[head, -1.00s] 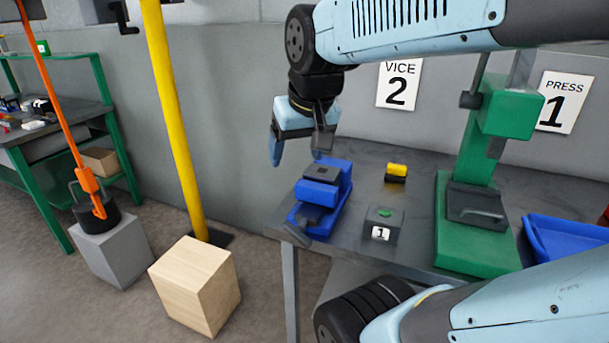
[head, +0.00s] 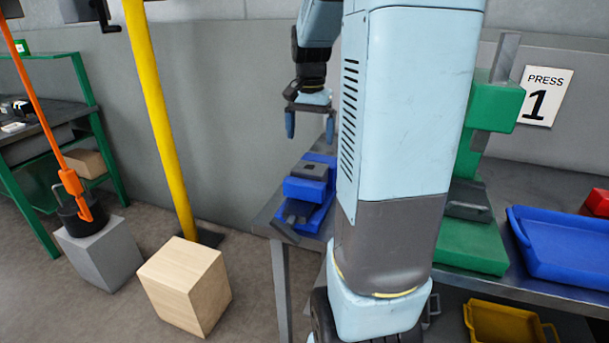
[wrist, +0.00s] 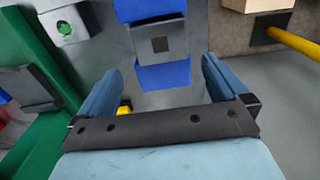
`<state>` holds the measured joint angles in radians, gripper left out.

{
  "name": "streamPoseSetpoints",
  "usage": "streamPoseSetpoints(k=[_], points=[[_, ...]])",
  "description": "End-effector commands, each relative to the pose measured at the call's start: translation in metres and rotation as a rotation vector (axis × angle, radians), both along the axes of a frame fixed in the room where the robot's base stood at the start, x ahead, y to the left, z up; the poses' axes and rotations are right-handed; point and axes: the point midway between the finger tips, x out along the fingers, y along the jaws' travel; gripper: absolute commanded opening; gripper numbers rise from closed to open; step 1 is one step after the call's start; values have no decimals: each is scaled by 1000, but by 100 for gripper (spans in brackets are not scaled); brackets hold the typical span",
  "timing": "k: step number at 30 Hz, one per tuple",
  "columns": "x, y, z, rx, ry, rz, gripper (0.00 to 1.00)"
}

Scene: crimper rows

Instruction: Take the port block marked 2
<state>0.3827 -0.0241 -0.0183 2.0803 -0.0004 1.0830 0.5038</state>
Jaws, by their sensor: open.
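The blue vice (head: 303,190) stands at the left end of the grey bench, with a grey block (head: 311,172) with a dark square on top between its jaws. In the wrist view, the vice (wrist: 165,75) and its grey block (wrist: 160,57) lie ahead of my gripper. I see no 2 on this block. A light grey block with a green top mark (wrist: 66,27) sits to the left in the wrist view; my arm hides it in the head view. My gripper (head: 310,125) is open and empty, pointing down above the vice, apart from it.
A green press (head: 475,235), a blue tray (head: 560,262) and a red item (head: 597,203) are at the right. A yellow thing (wrist: 125,107) is partly hidden by my gripper. A yellow post (head: 160,120) and a wooden block (head: 185,285) stand left of the bench.

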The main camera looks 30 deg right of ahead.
Motion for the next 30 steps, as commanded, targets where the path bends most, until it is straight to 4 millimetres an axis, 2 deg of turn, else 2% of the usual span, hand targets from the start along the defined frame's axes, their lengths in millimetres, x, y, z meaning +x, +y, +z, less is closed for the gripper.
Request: streamPoseSetpoints(k=[5, 24, 30], points=[[1, -2, -9, 2, 4, -7, 100], [0, -1, -83, 2, 5, -5, 100], [1, -1, -96, 1, 3, -4, 100]])
